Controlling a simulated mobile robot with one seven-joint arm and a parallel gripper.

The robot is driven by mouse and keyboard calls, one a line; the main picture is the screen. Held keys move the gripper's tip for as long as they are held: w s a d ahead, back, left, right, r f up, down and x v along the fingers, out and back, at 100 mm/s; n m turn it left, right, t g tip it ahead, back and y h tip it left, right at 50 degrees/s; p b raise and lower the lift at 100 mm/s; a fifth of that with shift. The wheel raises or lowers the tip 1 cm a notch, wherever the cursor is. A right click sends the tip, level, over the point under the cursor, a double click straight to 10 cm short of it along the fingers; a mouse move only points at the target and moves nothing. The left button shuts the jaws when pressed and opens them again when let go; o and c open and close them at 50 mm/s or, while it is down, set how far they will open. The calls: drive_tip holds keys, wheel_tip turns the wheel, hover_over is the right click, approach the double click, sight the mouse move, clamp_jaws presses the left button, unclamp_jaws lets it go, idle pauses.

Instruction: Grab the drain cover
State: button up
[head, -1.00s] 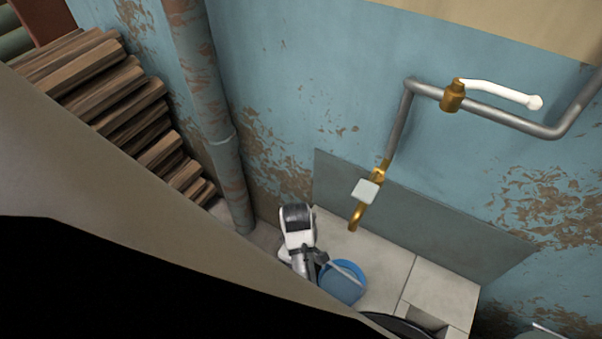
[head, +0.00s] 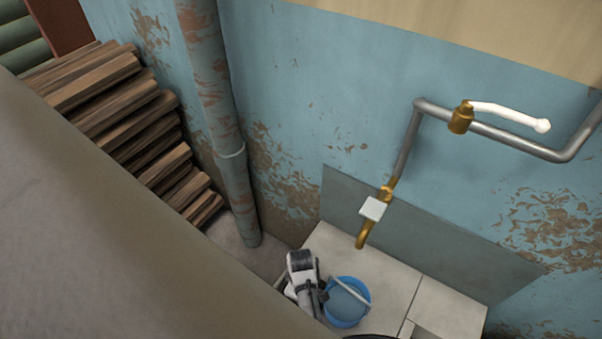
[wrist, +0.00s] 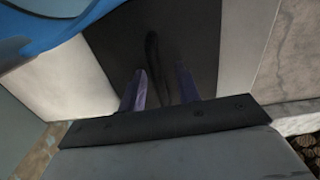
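My gripper (wrist: 160,82) is open in the wrist view. Its two purplish fingers stand apart over a dark area (wrist: 197,45) between pale tiles. A thin dark curved shape (wrist: 154,60) shows between and beyond the fingers. I cannot tell whether it is the drain cover, or whether anything touches it. In the head view my white and black wrist (head: 301,268) is just left of a blue bucket, and my fingers are not clear there. A sliver of a dark rounded thing (head: 372,337) shows at the bottom edge, and I cannot identify it.
The blue bucket (head: 346,303) with a raised handle stands on the tiles, close beside my arm; its blue rim (wrist: 60,35) fills the wrist view's upper left. A brass tap (head: 364,235) hangs above. A drainpipe (head: 235,180) and stacked wood (head: 140,120) are at left.

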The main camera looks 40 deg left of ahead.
clamp_jaws()
drive_tip(key=shift+a+r, duration=0.1)
idle(0.4)
